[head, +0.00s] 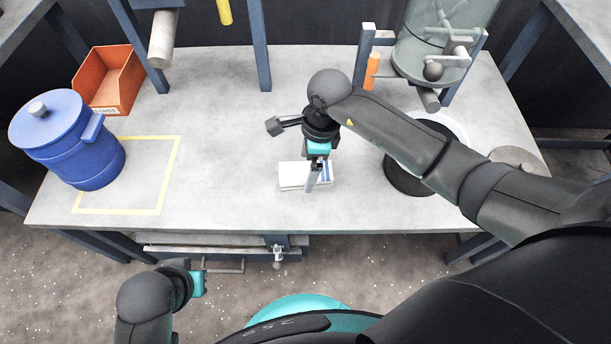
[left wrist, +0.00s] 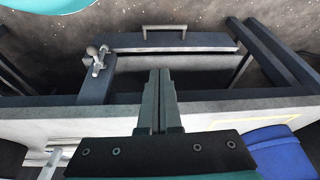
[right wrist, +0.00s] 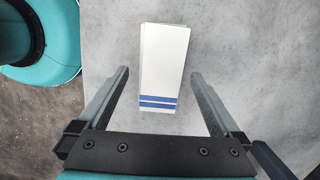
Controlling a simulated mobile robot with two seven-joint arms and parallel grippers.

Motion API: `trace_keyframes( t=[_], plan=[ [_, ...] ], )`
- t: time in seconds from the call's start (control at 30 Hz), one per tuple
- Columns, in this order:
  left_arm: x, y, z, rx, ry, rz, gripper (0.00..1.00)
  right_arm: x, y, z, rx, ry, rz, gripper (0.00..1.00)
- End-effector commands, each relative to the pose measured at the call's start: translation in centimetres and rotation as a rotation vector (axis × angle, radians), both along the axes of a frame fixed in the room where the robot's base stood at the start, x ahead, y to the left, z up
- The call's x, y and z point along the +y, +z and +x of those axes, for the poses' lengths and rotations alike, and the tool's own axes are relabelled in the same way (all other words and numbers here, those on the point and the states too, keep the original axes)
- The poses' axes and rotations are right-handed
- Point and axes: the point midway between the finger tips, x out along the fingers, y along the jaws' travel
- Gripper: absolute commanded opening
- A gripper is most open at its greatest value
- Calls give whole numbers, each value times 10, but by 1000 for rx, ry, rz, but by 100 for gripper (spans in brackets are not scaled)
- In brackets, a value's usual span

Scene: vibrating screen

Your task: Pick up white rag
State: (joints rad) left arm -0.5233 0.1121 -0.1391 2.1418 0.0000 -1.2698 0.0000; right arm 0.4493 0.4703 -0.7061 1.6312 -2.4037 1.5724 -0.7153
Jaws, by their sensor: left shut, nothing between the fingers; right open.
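The white rag (head: 292,176) lies folded flat on the grey table, near its front edge in the middle. It has blue stripes at one end, clear in the right wrist view (right wrist: 163,70). My right gripper (head: 314,182) is over the rag's right part in the head view and hides some of it. In the right wrist view its fingers (right wrist: 160,84) are open, with the rag between and beyond them; I cannot tell the exact height. My left gripper (left wrist: 160,100) is shut and empty, low in front of the table, away from the rag.
A blue lidded bucket (head: 75,140) stands at the left by a yellow outline (head: 172,172). An orange bin (head: 108,80) is behind it. A dark round container (head: 405,176) and an orange cylinder (head: 372,70) are at the right. The table (head: 220,130) is clear between.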

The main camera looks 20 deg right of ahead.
Motion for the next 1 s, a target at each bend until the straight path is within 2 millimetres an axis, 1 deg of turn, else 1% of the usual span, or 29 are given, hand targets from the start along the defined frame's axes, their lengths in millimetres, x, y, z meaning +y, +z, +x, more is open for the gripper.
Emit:
trace_keyframes(
  t=[0.03, 0.1, 0.23, 0.4, 0.6, 0.67, 1.0],
  plan=[
    [0, 4, 1, -11, 0, -1, 0, -1, -7, 0, 0, -1, 1, 100],
    [0, 11, 2, -21, 1, -2, 0, 1, -13, 1, 0, 0, 2, 100],
    [0, 21, 2, -34, 1, -4, 0, 2, -22, 0, 1, 0, 1, 100],
    [0, 27, 2, -39, 1, -4, 0, 3, -25, 1, 0, 1, 0, 100],
    [0, 28, 2, -39, 2, -5, 0, 3, -24, 1, -1, 1, 0, 100],
    [0, 28, 2, -39, 2, -5, 0, 3, -24, 1, -1, 1, 0, 94],
    [0, 28, 2, -39, 2, -5, 0, 3, -24, 1, 0, 1, 0, 56]
  ],
)
